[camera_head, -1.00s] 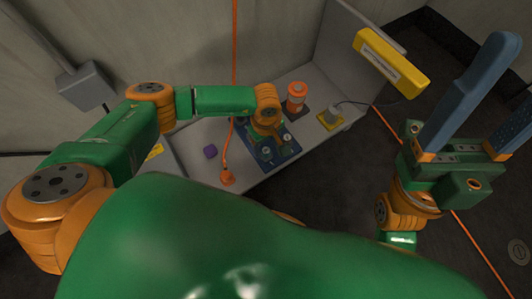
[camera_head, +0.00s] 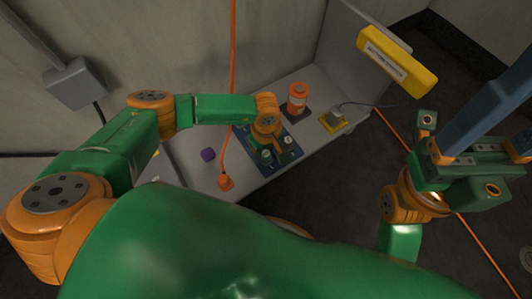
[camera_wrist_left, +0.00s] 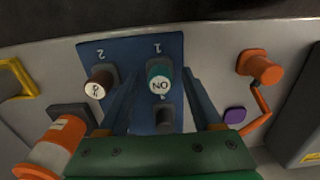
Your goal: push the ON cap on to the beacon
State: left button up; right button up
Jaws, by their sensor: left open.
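The teal ON cap (camera_wrist_left: 160,84) sits on a peg at position 1 of a blue panel (camera_wrist_left: 143,48), its lettering upside down in the left wrist view. My left gripper (camera_wrist_left: 158,76) is open, with one finger on each side of the ON cap; contact cannot be told. In the head view my left gripper (camera_head: 272,150) is over the panel, partly hidden by its wrist. The beacon (camera_head: 298,98), an orange and white cylinder, stands behind the panel; it also shows in the left wrist view (camera_wrist_left: 58,142). My right gripper (camera_head: 500,125) is open and empty, off to the right.
A brown OFF cap (camera_wrist_left: 99,85) sits at position 2, close to the left finger. An orange plug with a cable (camera_head: 226,183), a purple block (camera_head: 208,154) and a grey knob on a yellow base (camera_head: 334,115) share the bench. A yellow labelled bar (camera_head: 397,62) is at upper right.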

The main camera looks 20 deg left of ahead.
aim_at(266, 153)
dwell(0.6)
pick_arm(q)
grip_shut()
dwell(0.3)
jog(key=shift+r, duration=0.15)
dwell(1.0)
jog(key=shift+r+p, duration=2.55)
jog(key=shift+r, duration=0.35)
